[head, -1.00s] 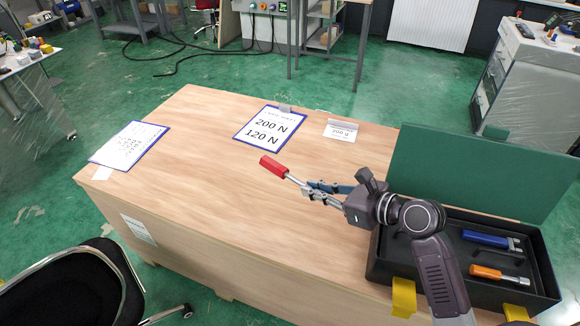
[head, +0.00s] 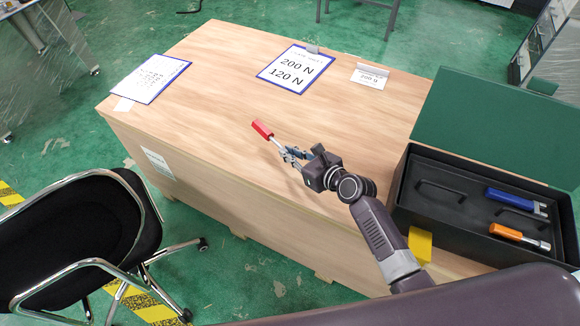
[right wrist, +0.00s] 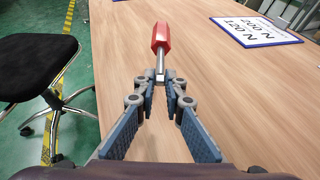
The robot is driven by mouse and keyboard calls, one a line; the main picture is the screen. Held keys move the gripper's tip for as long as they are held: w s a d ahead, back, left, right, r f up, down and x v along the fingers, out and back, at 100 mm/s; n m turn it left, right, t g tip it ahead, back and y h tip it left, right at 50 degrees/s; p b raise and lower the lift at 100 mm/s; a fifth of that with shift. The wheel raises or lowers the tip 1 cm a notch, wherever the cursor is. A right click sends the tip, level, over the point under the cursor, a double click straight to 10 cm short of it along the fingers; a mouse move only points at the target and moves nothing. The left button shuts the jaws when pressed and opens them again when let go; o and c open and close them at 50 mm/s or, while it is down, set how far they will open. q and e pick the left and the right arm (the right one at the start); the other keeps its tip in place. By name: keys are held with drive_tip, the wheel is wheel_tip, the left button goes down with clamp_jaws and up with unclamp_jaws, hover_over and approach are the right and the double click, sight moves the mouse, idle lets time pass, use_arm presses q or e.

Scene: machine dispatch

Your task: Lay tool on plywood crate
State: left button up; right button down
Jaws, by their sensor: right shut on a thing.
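My right gripper (head: 292,158) is shut on a tool with a red handle (head: 262,129) and a grey metal shaft. The handle points away from the gripper, toward the far left. In the right wrist view the red tool (right wrist: 160,40) sticks out straight ahead from between the fingertips (right wrist: 160,80). Gripper and tool are over the top of the plywood crate (head: 210,90), near its front edge. I cannot tell whether the tool touches the wood. My left gripper is not in view.
An open black toolbox (head: 440,222) with a green lid (head: 500,125) holds a blue-handled tool (head: 515,200) and an orange-handled tool (head: 518,236). Clipboards (head: 295,69) (head: 152,79) and a small card (head: 369,77) lie toward the back. A black chair (head: 90,225) stands front left. The crate's middle is clear.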

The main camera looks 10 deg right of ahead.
sight(290, 170)
drive_tip(key=shift+f+b, duration=1.2)
drive_tip(key=shift+f, duration=1.7)
drive_tip(key=shift+f, duration=0.1)
drive_tip(key=shift+f, duration=0.15)
drive_tip(key=c, duration=2)
unclamp_jaws()
drive_tip(key=shift+r, duration=0.25)
drive_tip(key=p+v, duration=0.2)
drive_tip(key=v, duration=1)
